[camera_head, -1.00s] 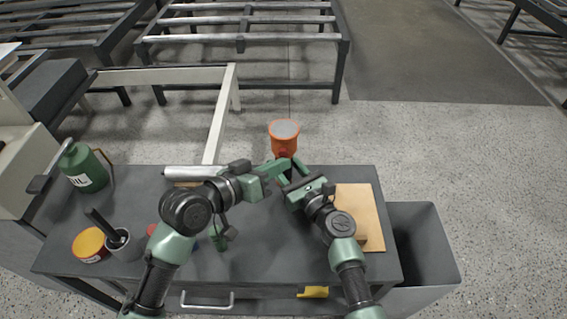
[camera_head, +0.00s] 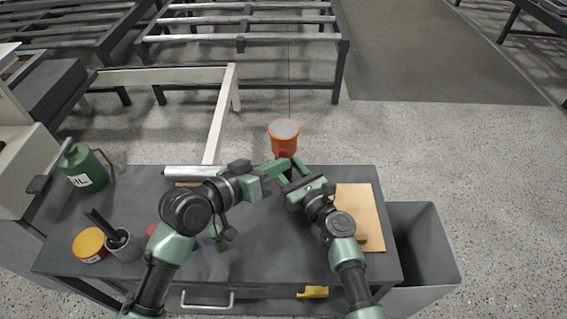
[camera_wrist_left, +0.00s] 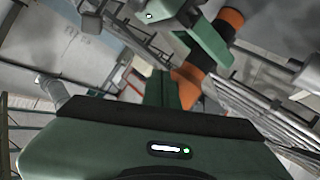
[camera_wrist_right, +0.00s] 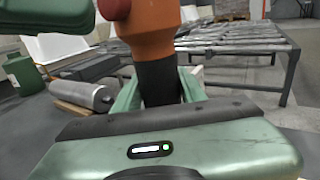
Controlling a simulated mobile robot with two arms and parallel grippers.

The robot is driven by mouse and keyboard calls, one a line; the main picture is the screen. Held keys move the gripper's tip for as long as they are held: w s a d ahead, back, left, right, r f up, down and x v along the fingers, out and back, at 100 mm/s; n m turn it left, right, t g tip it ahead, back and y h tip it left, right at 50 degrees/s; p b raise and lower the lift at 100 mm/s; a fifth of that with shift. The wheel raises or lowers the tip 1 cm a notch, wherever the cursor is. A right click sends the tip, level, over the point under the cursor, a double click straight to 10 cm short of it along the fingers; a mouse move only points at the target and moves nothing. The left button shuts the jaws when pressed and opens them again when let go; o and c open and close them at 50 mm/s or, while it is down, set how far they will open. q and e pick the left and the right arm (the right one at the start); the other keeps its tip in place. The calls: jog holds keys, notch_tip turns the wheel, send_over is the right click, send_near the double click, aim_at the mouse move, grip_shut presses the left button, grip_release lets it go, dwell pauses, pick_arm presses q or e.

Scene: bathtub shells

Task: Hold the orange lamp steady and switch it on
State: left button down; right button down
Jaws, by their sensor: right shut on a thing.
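The orange lamp (camera_head: 285,140) is upright above the bench's far edge, its round grey face tilted up and not visibly glowing. My right gripper (camera_head: 292,174) is shut on the lamp's dark lower body, which stands between its fingers in the right wrist view (camera_wrist_right: 158,82). A red button-like part (camera_wrist_right: 113,8) shows on the lamp's side there. My left gripper (camera_head: 286,165) is close beside the lamp from the left, its fingers together in the left wrist view (camera_wrist_left: 163,86). Whether they touch the lamp is hidden.
The dark bench (camera_head: 270,235) carries a green can (camera_head: 85,170), a yellow-lidded tin (camera_head: 90,243), a grey cup (camera_head: 124,246), a metal cylinder (camera_head: 190,172) and a tan board (camera_head: 365,215). A dark bin (camera_head: 425,240) stands at right. Open floor lies beyond the bench.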

dwell(0.6)
pick_arm(q)
jog(key=shift+w, duration=0.55)
dwell(0.4)
jog(key=shift+s, duration=0.6)
jog(key=s, duration=0.6)
jog(key=shift+a, duration=0.1)
